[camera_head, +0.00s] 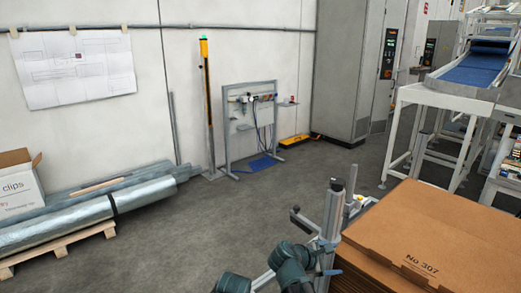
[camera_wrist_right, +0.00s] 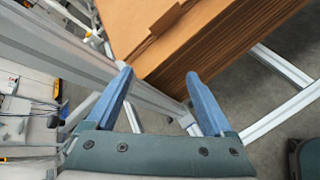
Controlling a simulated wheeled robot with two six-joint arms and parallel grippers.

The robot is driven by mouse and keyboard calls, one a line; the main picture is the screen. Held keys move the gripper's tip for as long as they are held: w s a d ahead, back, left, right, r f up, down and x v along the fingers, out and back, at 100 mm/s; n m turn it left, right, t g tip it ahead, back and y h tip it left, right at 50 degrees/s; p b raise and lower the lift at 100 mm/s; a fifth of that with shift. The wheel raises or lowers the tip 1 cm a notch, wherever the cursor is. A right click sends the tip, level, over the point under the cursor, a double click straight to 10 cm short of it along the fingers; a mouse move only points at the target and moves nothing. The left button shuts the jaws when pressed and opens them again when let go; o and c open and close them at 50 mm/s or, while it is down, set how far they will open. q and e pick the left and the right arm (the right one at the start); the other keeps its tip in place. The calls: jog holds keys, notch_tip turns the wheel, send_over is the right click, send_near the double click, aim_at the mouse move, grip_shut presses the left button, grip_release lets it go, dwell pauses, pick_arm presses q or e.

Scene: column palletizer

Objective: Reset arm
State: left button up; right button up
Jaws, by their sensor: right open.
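My right arm (camera_head: 290,265) reaches in at the bottom middle of the head view, beside a grey metal post. In the right wrist view my right gripper (camera_wrist_right: 158,76) shows two blue fingers spread apart with nothing between them. Its fingertips point toward the stack of flat brown cardboard (camera_wrist_right: 205,45); I cannot tell how close they are. The same stack (camera_head: 430,235), marked "No 307", fills the lower right of the head view. My left gripper is not in view.
The grey metal post (camera_head: 331,225) stands close to the arm and the stack. A white-framed conveyor (camera_head: 470,72) is at the right. A pallet (camera_head: 60,248) with foil-wrapped rolls and a box (camera_head: 18,185) lies at the left. The middle floor is clear.

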jog(key=s+a+f+m+g+y, duration=0.5)
jog(key=s+a+f+m+y, duration=0.3)
jog(key=s+f+m+y, duration=0.5)
jog(key=s+a+r+n+h+p, duration=0.1)
jog(key=s+a+r+h+p, duration=0.2)
jog(key=s+a+r+p, duration=0.2)
jog(key=a+r+p, duration=0.3)
jog(key=a+r, duration=0.2)
jog(key=a, duration=0.1)
jog(key=shift+s+r+g+h+p, duration=0.2)
jog(key=shift+r+g+h+p, duration=0.1)
jog(key=shift+r+g, duration=0.1)
jog(key=shift+a, duration=0.1)
dwell(1.3)
